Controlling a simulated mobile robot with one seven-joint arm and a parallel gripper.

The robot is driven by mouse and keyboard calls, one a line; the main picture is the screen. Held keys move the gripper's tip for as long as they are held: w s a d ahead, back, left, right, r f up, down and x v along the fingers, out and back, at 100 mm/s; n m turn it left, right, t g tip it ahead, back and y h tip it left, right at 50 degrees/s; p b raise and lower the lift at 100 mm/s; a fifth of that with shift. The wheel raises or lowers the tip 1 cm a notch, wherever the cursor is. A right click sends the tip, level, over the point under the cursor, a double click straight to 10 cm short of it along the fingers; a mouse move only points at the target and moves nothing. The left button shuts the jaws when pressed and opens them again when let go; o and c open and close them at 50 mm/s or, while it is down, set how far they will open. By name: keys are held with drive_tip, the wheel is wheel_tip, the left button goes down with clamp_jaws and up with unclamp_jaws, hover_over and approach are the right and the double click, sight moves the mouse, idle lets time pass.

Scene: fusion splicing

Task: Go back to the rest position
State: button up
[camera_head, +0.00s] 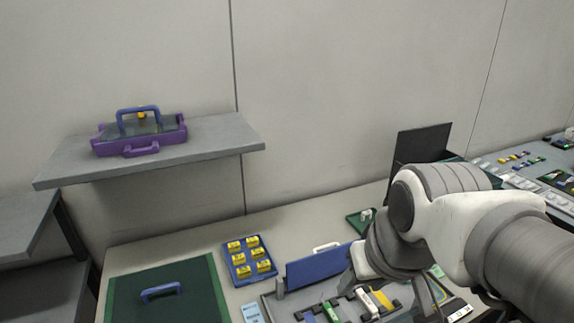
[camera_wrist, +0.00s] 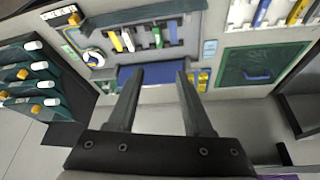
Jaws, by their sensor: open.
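My gripper (camera_wrist: 160,74) shows in the wrist view with its two dark fingers spread apart and nothing between them. It is above the workbench, and the blue upright panel (camera_wrist: 150,75) appears beyond the fingertips. The blue panel (camera_head: 318,266) stands on the grey fixture, just left of my arm. I cannot tell the exact gap between my fingers and the panel.
A blue tray (camera_head: 234,279) with yellow pieces and a green mat (camera_head: 205,278) with a blue handle lie to the left. A wall shelf (camera_head: 220,138) holds a purple case (camera_head: 155,143). A dark upright panel (camera_head: 420,145) stands behind my arm. Cluttered benches continue right.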

drive_tip(key=shift+s+r+m+t, duration=0.15)
drive_tip(key=shift+s+t, duration=0.05)
drive_tip(key=shift+s, duration=0.3)
drive_tip(key=shift+s+r+m+t, duration=0.1)
drive_tip(key=shift+s+m+t, duration=0.1)
drive_tip(key=shift+s, duration=0.3)
wheel_tip(320, 180, up, 9)
drive_tip(key=p, duration=0.9)
drive_tip(key=shift+r, duration=0.15)
